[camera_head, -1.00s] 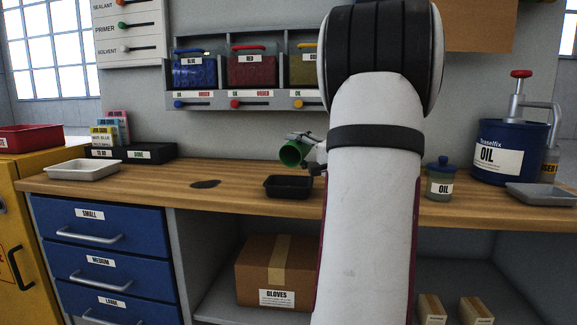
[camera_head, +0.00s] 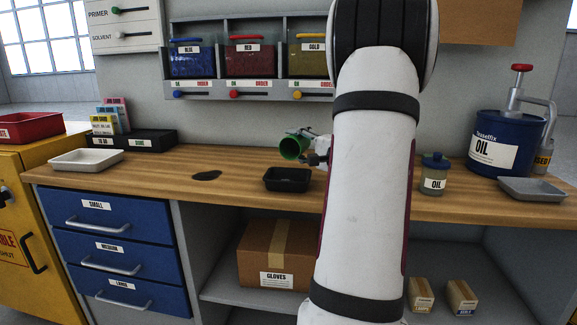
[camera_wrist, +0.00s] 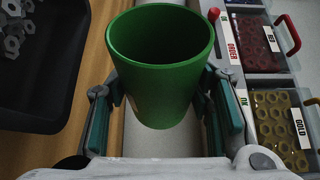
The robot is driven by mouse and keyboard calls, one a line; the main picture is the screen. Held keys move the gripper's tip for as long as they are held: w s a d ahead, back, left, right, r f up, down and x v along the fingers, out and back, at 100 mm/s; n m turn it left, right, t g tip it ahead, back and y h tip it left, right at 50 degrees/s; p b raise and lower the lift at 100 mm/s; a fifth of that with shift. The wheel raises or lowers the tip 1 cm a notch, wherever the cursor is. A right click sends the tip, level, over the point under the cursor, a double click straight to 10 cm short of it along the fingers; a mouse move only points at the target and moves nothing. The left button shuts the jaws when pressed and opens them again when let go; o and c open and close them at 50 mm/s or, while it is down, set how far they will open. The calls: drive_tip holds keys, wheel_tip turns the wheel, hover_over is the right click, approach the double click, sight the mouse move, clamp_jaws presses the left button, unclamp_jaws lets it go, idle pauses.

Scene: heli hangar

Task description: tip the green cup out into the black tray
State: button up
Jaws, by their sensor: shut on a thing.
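The green cup (camera_head: 292,147) is tilted onto its side above and just behind the black tray (camera_head: 287,183), its mouth toward the front in the head view. In the wrist view the cup (camera_wrist: 161,75) sits between the two fingers of my gripper (camera_wrist: 163,105), which is shut on its sides. Its visible inside wall is bare green; the bottom is hidden. The tray (camera_wrist: 62,112) is at the left of the wrist view with several grey nuts (camera_wrist: 15,30) in it. My gripper (camera_head: 316,158) is partly hidden by my arm in the head view.
A dark flat patch (camera_head: 206,176) lies left of the tray on the wooden bench (camera_head: 235,168). A white tray (camera_head: 86,160) stands at the far left. An oil jar (camera_head: 434,178) and blue oil can (camera_head: 500,145) stand right. Bins (camera_head: 250,60) hang on the wall behind.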

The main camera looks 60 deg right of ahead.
drive_tip(key=shift+d+r+m+g+p, duration=0.2)
drive_tip(key=shift+r+m+g+p, duration=0.45)
drive_tip(key=shift+p, duration=2.35)
